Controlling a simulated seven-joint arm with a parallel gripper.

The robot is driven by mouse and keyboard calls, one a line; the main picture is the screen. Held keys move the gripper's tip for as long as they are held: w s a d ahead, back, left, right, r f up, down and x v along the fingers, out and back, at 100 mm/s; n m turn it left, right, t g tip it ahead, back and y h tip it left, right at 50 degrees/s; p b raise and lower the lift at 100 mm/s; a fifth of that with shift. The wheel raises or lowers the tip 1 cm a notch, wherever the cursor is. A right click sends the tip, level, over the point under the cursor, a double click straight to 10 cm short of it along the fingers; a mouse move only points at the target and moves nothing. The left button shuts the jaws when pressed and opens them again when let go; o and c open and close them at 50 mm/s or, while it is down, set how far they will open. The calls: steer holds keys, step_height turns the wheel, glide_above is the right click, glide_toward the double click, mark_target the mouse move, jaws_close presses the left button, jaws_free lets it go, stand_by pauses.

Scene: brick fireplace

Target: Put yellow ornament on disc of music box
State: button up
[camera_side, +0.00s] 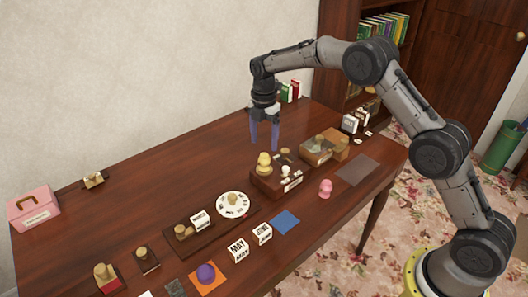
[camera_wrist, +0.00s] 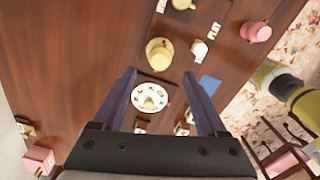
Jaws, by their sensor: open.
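The yellow ornament (camera_side: 264,162) stands at the left end of the brown music box (camera_side: 276,187) in the side view. In the wrist view the yellow ornament (camera_wrist: 160,53) lies just beyond my fingertips, seen from above. Whether a disc lies under it I cannot tell. A small white knob (camera_side: 285,171) is beside it on the box. My gripper (camera_side: 264,146) is open and empty, pointing down, above and behind the ornament and apart from it. Its two fingers also show in the wrist view (camera_wrist: 159,74).
A second wooden box (camera_side: 325,147) stands to the right. A pink ornament (camera_side: 326,188), a blue square (camera_side: 285,222) and a white dial (camera_side: 233,204) are in front. A purple ornament (camera_side: 206,272) is on an orange square. The back left tabletop is mostly clear.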

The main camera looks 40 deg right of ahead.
mark_target(264, 156)
steer(key=s+r+m+t, duration=0.3)
steer(key=s+r+m, duration=0.7)
steer(key=s+r, duration=0.85)
steer(key=s+f+m+t, duration=0.2)
steer(key=s+m, duration=0.9)
steer(key=s, duration=1)
steer(key=shift+s+d+f+t, duration=0.2)
steer(key=shift+s+d+t, duration=0.1)
steer(key=shift+s+d, duration=0.1)
steer(key=shift+c, duration=0.2)
